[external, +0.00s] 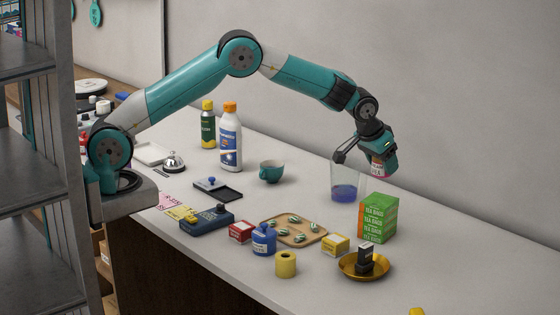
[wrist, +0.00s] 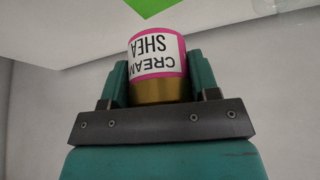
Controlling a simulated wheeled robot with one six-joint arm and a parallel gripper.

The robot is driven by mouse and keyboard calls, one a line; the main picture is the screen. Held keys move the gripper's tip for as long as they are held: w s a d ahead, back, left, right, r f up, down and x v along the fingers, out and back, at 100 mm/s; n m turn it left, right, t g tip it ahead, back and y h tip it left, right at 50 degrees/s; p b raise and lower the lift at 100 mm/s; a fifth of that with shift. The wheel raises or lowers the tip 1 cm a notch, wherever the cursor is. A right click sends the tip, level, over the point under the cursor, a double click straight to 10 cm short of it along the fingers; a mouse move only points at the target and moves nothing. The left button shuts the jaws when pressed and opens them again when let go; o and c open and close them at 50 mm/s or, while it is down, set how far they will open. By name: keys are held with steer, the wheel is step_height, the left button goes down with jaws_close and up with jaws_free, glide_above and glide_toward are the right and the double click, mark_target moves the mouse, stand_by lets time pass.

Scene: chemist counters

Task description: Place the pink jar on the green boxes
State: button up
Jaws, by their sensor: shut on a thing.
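The pink jar (wrist: 158,58) has a white label reading "SHEA CREAM" and a gold end, and sits between both fingers in the wrist view. My gripper (external: 377,157) is shut on the jar and holds it in the air. In the external view part of the jar (external: 379,170) shows below the gripper. The green boxes (external: 378,218), labelled tea bags, stand stacked on the counter under and slightly right of the jar, with a gap between them. A green patch (wrist: 152,6) shows at the top of the wrist view.
A clear tumbler (external: 345,184) with blue contents stands just left of the green boxes. A gold dish (external: 365,265) with a dark bottle, a yellow box (external: 335,244) and a wooden tray (external: 294,230) lie in front. The counter right of the boxes is clear.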

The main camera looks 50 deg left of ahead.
mark_target(385, 198)
step_height(385, 198, down, 6)
steer(key=shift+f+p, duration=0.1)
steer(key=shift+p, duration=0.65)
steer(key=shift+f, duration=0.3)
steer(key=shift+f, duration=0.1)
steer(key=shift+f+b, duration=0.15)
steer(key=shift+b, duration=0.15)
steer(key=o, duration=1)
steer(key=shift+r, duration=0.2)
